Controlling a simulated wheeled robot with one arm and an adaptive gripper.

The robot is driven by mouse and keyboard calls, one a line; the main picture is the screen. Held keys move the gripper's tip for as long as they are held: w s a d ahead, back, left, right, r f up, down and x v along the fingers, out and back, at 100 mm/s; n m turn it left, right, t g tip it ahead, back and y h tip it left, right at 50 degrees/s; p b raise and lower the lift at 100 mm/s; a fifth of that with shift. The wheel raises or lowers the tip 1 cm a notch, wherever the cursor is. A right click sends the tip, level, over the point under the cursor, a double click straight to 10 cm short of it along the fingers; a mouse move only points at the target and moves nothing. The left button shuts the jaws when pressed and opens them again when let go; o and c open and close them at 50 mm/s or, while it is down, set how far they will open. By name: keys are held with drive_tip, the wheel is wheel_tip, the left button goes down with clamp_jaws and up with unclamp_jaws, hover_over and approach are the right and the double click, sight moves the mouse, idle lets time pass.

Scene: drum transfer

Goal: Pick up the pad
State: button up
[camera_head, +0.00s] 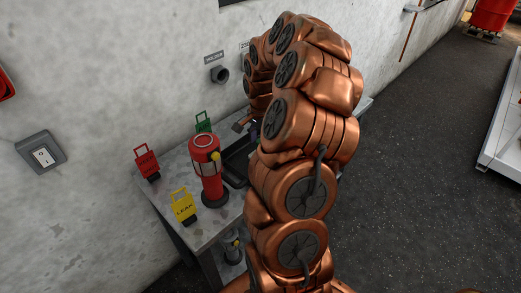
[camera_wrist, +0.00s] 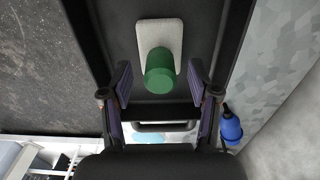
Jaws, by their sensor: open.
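The pad (camera_wrist: 144,32) is a pale, flat rectangle with a green cylindrical knob (camera_wrist: 159,72) on it, seen in the wrist view. It lies inside a black tray (camera_wrist: 213,22). My gripper (camera_wrist: 160,72) is open, with its two purple-lined fingers on either side of the knob in the picture and a gap on both sides. Whether the fingertips are level with the knob I cannot tell. In the head view part of the black tray (camera_head: 236,165) shows on the bench, but my arm hides the pad and most of the gripper.
A blue bottle (camera_wrist: 231,127) is close to the right finger in the wrist view. A wall (camera_head: 90,90) runs behind the bench.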

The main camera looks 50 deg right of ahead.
drive_tip(key=shift+f, duration=0.1)
drive_tip(key=shift+c, duration=0.2)
clamp_jaws()
idle(0.4)
